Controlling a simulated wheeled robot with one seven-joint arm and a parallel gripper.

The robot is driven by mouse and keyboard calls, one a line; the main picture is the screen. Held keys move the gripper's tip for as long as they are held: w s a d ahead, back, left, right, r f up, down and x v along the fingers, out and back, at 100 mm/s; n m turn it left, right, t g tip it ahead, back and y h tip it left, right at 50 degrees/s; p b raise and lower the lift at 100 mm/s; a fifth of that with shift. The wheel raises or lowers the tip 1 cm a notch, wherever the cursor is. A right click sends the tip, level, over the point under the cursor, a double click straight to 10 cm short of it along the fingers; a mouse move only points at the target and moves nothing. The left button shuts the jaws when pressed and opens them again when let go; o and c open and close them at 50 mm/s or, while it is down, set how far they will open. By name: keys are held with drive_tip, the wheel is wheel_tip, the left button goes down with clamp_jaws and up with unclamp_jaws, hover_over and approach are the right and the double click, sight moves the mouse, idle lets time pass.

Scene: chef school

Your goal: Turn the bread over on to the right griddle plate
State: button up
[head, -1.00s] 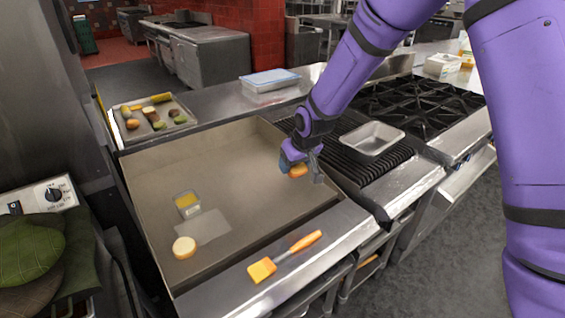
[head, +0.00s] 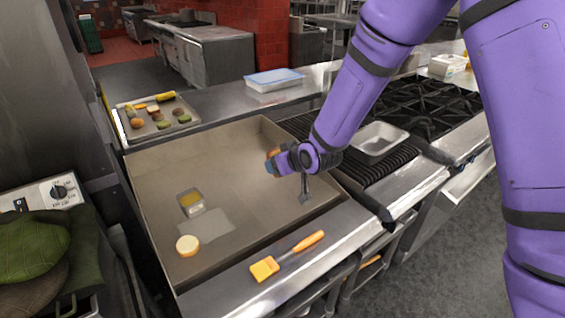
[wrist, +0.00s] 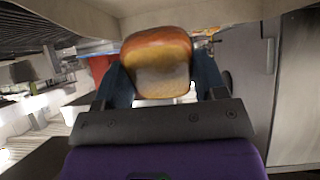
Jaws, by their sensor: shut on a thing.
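My gripper (head: 272,165) is shut on a piece of bread (wrist: 158,62), a brown-topped bun with a paler cut side. In the head view only a small brown edge of the bread (head: 272,153) shows beside the fingers, which point left. The wrist view shows it between both fingers. The gripper holds it above the right part of the wide flat griddle plate (head: 240,150). A second round pale bread piece (head: 187,245) lies on the griddle's front left. A ribbed grill plate (head: 362,176) is to the right, partly hidden by my arm.
A brush with an orange handle (head: 290,256) lies on the front ledge. A metal pan (head: 379,138) sits on the ribbed grill. A food tray (head: 128,132) is at the back left. The griddle's middle is clear.

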drive_tip(key=t+y, duration=0.2)
drive_tip(key=t, duration=0.1)
drive_tip(key=w+f+t+y, duration=0.1)
drive_tip(key=t, duration=0.1)
drive_tip(key=shift+a+y, duration=0.3)
drive_tip(key=t+y, duration=0.2)
drive_tip(key=t, duration=0.1)
drive_tip(key=w+t+y, duration=0.1)
drive_tip(key=shift+a+f+t, duration=0.35)
drive_tip(key=shift+t, duration=0.05)
drive_tip(key=shift+f, duration=1.25)
drive_tip(key=o, duration=1)
